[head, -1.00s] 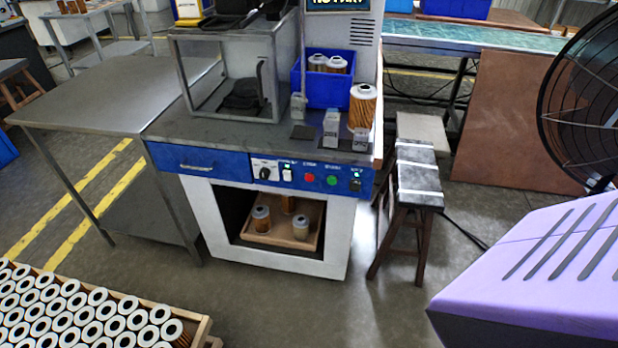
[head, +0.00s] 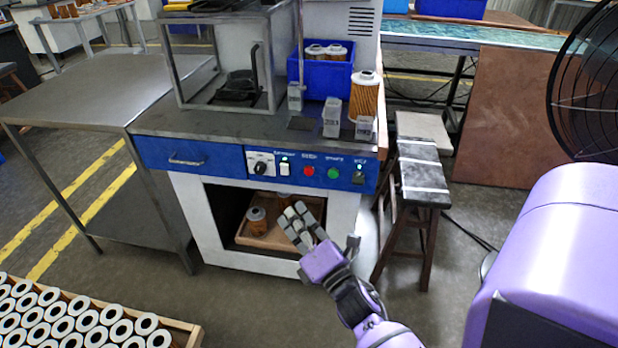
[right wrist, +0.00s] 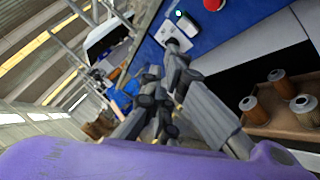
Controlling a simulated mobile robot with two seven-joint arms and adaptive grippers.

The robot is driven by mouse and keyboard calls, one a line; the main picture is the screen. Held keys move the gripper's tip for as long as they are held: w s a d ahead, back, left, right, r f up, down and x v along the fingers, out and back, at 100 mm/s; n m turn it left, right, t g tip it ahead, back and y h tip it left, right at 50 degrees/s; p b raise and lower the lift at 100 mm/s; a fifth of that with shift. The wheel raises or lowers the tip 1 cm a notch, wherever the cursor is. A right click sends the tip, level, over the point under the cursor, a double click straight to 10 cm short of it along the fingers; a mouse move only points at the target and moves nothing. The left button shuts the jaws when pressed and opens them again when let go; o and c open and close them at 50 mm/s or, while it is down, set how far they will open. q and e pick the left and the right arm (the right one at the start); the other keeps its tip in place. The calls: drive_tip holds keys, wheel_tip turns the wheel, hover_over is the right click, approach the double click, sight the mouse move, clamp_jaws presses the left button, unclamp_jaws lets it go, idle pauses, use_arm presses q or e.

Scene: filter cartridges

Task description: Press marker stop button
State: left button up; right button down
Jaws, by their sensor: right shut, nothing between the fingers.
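The control panel (head: 318,170) is a blue strip on the front of the marking machine. A red button (head: 309,171) sits on it, with a green button (head: 333,174) to its right. The red button also shows at the top edge of the right wrist view (right wrist: 213,4). My right gripper (head: 297,215) is shut and empty, in front of the machine's lower opening. In the head view it appears below the red button, apart from the panel. My left gripper is not in view.
A white rocker switch (head: 284,169) and a rotary knob (head: 260,167) sit left of the red button. A wooden tray (head: 262,238) with filter cartridges lies in the opening. A stool (head: 424,185) stands right of the machine. A crate of filters (head: 184,331) is at lower left.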

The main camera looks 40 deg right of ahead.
sight(309, 171)
drive_tip(key=shift+w+r, duration=0.15)
drive_tip(key=shift+r, duration=0.05)
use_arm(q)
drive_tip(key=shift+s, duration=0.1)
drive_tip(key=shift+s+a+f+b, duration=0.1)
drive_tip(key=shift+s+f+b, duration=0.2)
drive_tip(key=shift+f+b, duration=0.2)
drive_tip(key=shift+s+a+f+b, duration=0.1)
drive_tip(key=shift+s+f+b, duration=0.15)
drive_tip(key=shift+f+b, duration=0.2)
use_arm(e)
drive_tip(key=w+d, duration=0.5)
drive_tip(key=d, duration=0.1)
drive_tip(key=shift+w+d, duration=0.35)
drive_tip(key=shift+d, duration=0.05)
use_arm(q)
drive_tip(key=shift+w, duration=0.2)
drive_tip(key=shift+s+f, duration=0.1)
use_arm(e)
drive_tip(key=shift+w+d, duration=0.25)
drive_tip(key=shift+d, duration=0.05)
